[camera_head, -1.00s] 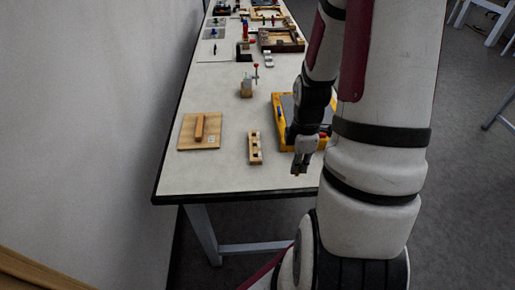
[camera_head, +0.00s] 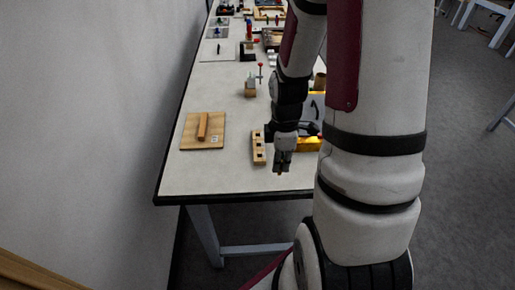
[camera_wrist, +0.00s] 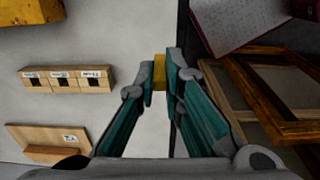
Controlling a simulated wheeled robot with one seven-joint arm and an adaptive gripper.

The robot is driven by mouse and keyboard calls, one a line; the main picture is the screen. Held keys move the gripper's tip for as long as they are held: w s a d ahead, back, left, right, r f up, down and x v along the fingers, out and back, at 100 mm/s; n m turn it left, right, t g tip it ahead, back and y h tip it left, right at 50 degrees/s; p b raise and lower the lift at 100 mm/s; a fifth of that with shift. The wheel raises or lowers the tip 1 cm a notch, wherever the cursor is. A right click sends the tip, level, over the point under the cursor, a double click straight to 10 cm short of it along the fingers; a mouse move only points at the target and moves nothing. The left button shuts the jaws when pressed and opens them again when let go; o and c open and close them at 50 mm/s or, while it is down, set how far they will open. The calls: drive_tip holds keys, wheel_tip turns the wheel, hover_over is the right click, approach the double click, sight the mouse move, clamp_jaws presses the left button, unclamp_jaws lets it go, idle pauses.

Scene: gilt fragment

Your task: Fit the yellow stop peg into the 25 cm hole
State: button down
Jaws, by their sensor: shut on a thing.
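My gripper (camera_head: 280,170) is shut on the yellow stop peg (camera_wrist: 160,74), which stands between the fingertips in the wrist view. In the head view the gripper hangs near the front of the table, just right of the wooden block, and the peg barely shows. The label text is too small to read, so I cannot tell which hole is 25 cm.
A wooden board with a bar on it (camera_head: 188,132) lies left of the block. A yellow tray (camera_head: 309,145) lies behind my arm. A small clamp (camera_head: 250,88) stands farther back. The table's front left is clear. Wooden frames (camera_wrist: 270,95) show beyond the table edge in the wrist view.

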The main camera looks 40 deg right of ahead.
drive_tip(key=w+d, duration=0.1)
drive_tip(key=w, duration=0.4)
drive_tip(key=w+d+f, duration=0.1)
drive_tip(key=w, duration=0.4)
drive_tip(key=w+d, duration=0.2)
drive_tip(key=w, duration=0.3)
drive_tip(key=shift+w+d+f, duration=0.1)
drive_tip(key=shift+f, duration=0.15)
drive_tip(key=shift+w+f+p, duration=0.1)
drive_tip(key=shift+f+p, duration=0.2)
drive_tip(key=shift+f, duration=1.45)
drive_tip(key=shift+f, duration=0.1)
drive_tip(key=c, duration=2.1)
unclamp_jaws()
drive_tip(key=shift+f, duration=0.1)
drive_tip(key=o, duration=0.4)
